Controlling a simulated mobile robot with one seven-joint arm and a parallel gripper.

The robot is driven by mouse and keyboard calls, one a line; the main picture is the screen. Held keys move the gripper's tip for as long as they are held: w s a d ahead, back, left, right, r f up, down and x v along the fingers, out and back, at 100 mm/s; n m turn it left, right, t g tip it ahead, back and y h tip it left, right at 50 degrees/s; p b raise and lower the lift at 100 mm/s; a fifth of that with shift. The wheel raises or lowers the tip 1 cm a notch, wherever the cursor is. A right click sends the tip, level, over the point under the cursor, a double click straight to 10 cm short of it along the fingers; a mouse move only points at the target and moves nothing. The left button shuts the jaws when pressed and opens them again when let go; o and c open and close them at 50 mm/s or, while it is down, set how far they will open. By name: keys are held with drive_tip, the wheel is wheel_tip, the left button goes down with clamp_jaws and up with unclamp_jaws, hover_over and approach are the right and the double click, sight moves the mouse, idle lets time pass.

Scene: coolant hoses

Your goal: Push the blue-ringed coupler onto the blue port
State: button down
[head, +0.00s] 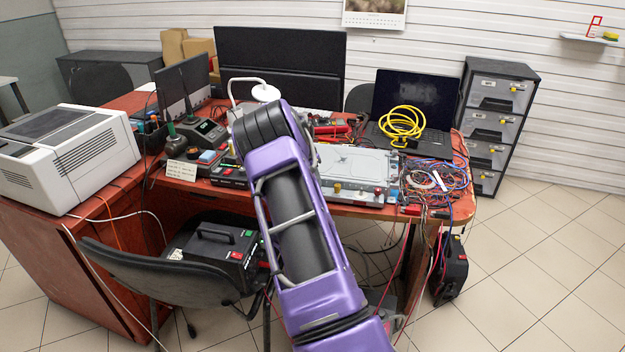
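A flat silver metal unit (352,163) lies on the red desk, just right of my purple arm. Small coloured fittings show along its front edge, among them a yellowish one (337,188). I cannot make out a blue port or a blue-ringed coupler; my arm covers the left part of the unit and the desk beside it. My gripper is hidden behind my arm, so its opening and what it may hold do not show.
The red desk (345,211) is crowded. Tangled wires (437,180) lie at its right end, with a yellow cable coil (402,124) by an open laptop (412,100). A white printer-like machine (65,155) stands left. An office chair (150,268) stands in front.

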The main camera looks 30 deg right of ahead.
idle(0.4)
drive_tip(key=shift+c, duration=1.8)
unclamp_jaws()
drive_tip(key=shift+w+r, duration=0.1)
drive_tip(key=shift+r, duration=0.05)
drive_tip(key=shift+w+r+p, duration=0.1)
drive_tip(key=shift+r+p, duration=0.3)
drive_tip(key=shift+r, duration=0.4)
drive_tip(key=shift+s+r+p, duration=0.2)
drive_tip(key=shift+r+p, duration=1.1)
drive_tip(key=shift+r, duration=1.25)
